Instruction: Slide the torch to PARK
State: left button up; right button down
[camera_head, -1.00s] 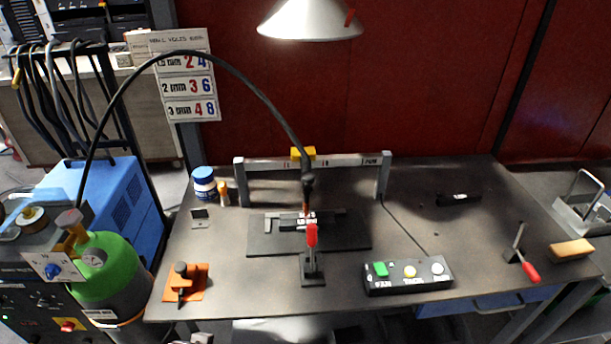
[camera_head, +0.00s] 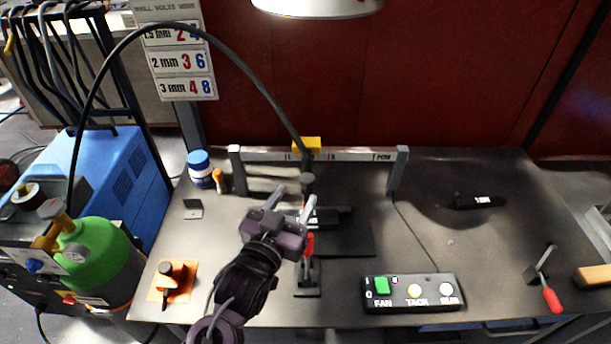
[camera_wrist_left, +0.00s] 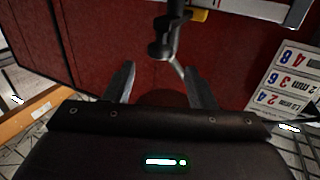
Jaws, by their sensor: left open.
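The torch (camera_head: 307,182) is a dark handle on the black hose, hanging below the yellow carriage (camera_head: 306,145) on the grey rail (camera_head: 345,154). The carriage sits left of the rail's middle, and the PARK label (camera_head: 384,156) is at the rail's right end. My left gripper (camera_head: 295,196) is open, its fingertips close to the torch's lower part. In the left wrist view the torch (camera_wrist_left: 163,40) shows just beyond and between the open fingers (camera_wrist_left: 162,82), with no clear contact. The yellow carriage (camera_wrist_left: 199,15) shows at the top there. My right gripper is not in view.
A red-handled clamp (camera_head: 308,262) stands in front of the black plate (camera_head: 352,238) under the torch. A FAN button box (camera_head: 413,293) is at front right. The blue-capped jar (camera_head: 200,170) is at left. Free tabletop lies right of the plate.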

aim_at(304, 185)
pick_arm(q)
jog(key=p+x, duration=0.1)
jog(key=x, duration=0.3)
jog(key=shift+w+d, duration=0.2)
jog(key=shift+w, duration=0.1)
jog(key=shift+w+d+f, duration=0.1)
jog(key=shift+w+d, duration=0.05)
jog(key=shift+w, duration=0.25)
jog(key=c, duration=0.7)
jog(key=shift+c, duration=1.3)
grip_shut()
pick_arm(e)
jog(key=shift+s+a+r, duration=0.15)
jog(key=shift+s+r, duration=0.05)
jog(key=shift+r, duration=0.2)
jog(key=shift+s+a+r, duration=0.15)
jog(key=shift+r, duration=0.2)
